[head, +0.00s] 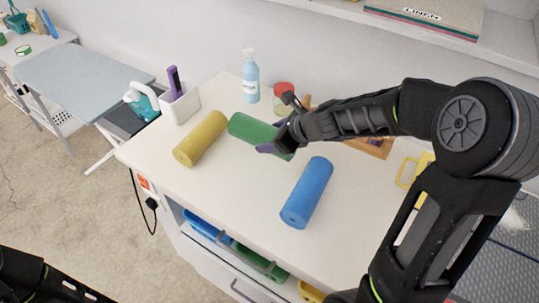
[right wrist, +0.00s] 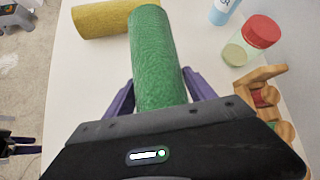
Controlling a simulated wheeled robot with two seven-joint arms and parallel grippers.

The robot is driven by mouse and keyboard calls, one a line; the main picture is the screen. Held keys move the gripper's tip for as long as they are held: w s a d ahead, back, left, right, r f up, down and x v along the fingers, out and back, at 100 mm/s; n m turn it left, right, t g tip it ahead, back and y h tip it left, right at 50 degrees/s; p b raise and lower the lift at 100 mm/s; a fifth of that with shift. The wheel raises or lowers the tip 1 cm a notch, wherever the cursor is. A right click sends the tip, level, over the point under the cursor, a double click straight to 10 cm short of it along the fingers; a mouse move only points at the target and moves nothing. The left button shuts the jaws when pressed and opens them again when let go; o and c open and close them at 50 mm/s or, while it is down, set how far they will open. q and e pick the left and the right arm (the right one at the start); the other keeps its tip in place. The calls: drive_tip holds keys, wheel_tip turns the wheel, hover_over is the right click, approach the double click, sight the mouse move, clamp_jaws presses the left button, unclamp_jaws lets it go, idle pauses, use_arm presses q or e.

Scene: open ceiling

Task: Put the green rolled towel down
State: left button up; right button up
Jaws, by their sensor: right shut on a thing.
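The green rolled towel (head: 248,128) is over the white countertop (head: 230,185), between the yellow rolled towel (head: 201,139) and the blue rolled towel (head: 307,192). My right gripper (head: 277,142) is shut on the green towel near its right end. In the right wrist view the green towel (right wrist: 155,55) runs between the two purple fingers (right wrist: 157,98). I cannot tell whether it touches the countertop. The yellow towel (right wrist: 100,18) lies beyond it, close to its far end.
A blue spray bottle (head: 250,77), a red-lidded jar (head: 284,97) and a wooden rack (right wrist: 266,98) stand at the back. A white holder (head: 181,104) is at the back left. The front counter is clear.

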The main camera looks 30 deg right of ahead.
sight(271, 161)
drive_tip(key=shift+f, duration=0.85)
use_arm(q)
drive_tip(key=shift+w+f, duration=0.1)
drive_tip(key=shift+f, duration=0.35)
use_arm(e)
drive_tip(key=shift+r, duration=0.1)
wheel_tip(271, 161, down, 4)
drive_tip(key=b, duration=0.3)
use_arm(q)
wheel_tip(271, 161, down, 2)
drive_tip(key=shift+w+d+f, duration=0.1)
drive_tip(key=shift+w+f, duration=0.05)
use_arm(e)
drive_tip(key=shift+r, duration=0.1)
drive_tip(key=o, duration=1.1)
drive_tip(key=shift+f, duration=0.2)
use_arm(q)
drive_tip(key=shift+f, duration=0.15)
use_arm(e)
drive_tip(key=o, duration=0.5)
